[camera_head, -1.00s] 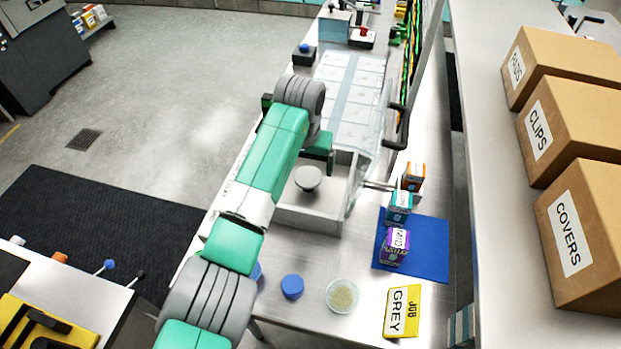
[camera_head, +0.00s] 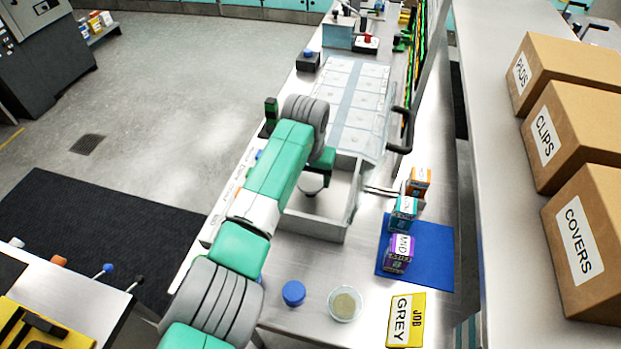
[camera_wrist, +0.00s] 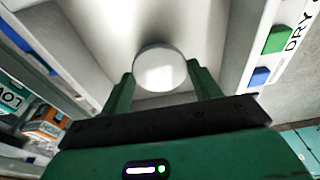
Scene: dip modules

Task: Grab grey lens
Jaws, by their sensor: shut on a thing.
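The grey lens (camera_wrist: 160,69) is a pale round disc between the two green fingers of my gripper (camera_wrist: 160,80) in the wrist view. The fingers are shut on its sides. In the head view, the lens (camera_head: 312,184) shows in part under my gripper (camera_head: 318,170), whose lower end hides the rest. Both are inside a light grey open-topped bin (camera_head: 312,227). I cannot tell whether the lens touches the bin floor. A yellow job card reading GREY (camera_head: 405,321) lies on the bench.
A clear lid (camera_head: 375,120) stands at the bin's far right with a black handle (camera_head: 402,130). A blue mat (camera_head: 430,250) with small boxes (camera_head: 398,254) lies to the right. A blue cap (camera_head: 293,293) and a glass dish (camera_head: 344,304) are in front. Cartons (camera_head: 580,240) stand far right.

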